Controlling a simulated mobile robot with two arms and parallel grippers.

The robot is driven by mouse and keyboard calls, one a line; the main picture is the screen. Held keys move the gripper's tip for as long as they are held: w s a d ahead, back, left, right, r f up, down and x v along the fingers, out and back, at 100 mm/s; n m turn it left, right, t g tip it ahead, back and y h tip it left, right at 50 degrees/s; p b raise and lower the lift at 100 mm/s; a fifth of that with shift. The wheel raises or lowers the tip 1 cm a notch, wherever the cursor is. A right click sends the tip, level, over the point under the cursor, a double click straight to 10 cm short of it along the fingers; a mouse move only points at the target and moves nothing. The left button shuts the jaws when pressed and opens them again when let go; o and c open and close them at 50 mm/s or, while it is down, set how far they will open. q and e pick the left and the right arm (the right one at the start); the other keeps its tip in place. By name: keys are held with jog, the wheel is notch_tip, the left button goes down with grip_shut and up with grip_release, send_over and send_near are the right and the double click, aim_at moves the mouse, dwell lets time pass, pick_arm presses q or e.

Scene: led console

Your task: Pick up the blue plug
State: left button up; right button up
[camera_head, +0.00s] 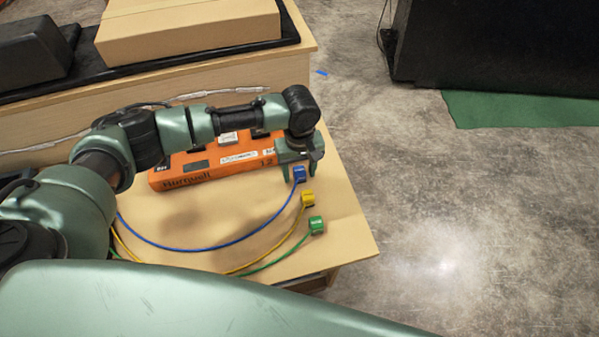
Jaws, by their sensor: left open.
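The blue plug (299,174) is a small blue block at the end of a blue cable (215,248), near the right side of the wooden table. My left gripper (300,172) points down right at the blue plug, with its fingers open and one on each side of it as seen from here. I cannot tell whether the fingers touch the plug. My left arm reaches in from the left above the table. My right gripper is not in view.
A yellow plug (308,198) and a green plug (317,225) lie just in front, on their own cables. An orange console (205,172) stands behind, partly hidden by my arm. A cardboard box (188,30) sits on the back bench. The table (345,225) is bare at right.

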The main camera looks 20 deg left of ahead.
pick_arm(q)
grip_shut()
jog(key=shift+r, duration=0.1)
